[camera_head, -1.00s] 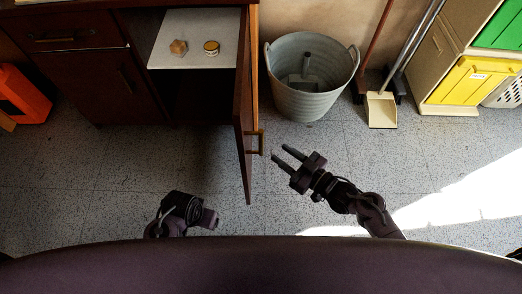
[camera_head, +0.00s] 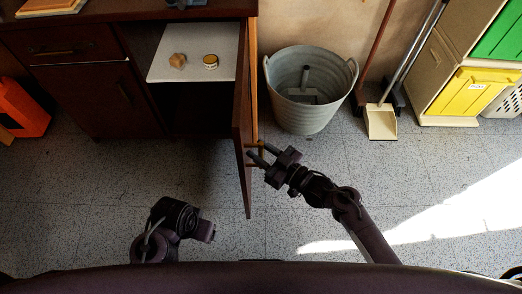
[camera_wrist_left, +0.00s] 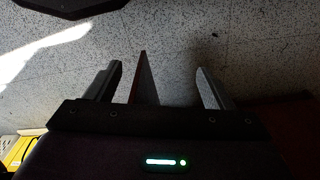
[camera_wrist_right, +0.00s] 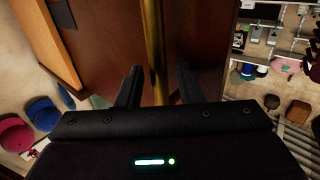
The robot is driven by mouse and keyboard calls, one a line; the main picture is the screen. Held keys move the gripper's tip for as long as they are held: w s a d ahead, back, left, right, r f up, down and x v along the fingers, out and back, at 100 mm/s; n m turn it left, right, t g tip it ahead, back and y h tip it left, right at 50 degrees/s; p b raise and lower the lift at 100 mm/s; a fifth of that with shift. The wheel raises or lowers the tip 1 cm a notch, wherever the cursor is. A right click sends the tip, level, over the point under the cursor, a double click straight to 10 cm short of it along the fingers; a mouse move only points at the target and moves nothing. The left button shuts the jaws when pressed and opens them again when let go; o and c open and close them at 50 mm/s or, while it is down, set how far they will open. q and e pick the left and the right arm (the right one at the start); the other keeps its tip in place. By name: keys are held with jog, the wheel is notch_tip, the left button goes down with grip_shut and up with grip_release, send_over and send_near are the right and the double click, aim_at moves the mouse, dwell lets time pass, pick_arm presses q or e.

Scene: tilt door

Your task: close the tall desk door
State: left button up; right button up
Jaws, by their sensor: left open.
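The tall desk door (camera_head: 243,150) is a dark brown panel that stands wide open, seen almost edge-on in the head view. Its brass handle (camera_head: 261,143) is on its right face, partly hidden by my right gripper (camera_head: 254,155). In the right wrist view the brass bar (camera_wrist_right: 155,50) runs between my open fingers, with gaps showing on both sides. My left gripper (camera_head: 209,232) is low, left of the door and apart from it. In the left wrist view its fingers (camera_wrist_left: 158,85) are spread, with a door-like dark red edge (camera_wrist_left: 146,80) showing between them.
A grey bucket (camera_head: 305,105) stands right of the door, with a dustpan (camera_head: 381,122) beyond. The floor in front is clear.

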grip_shut()
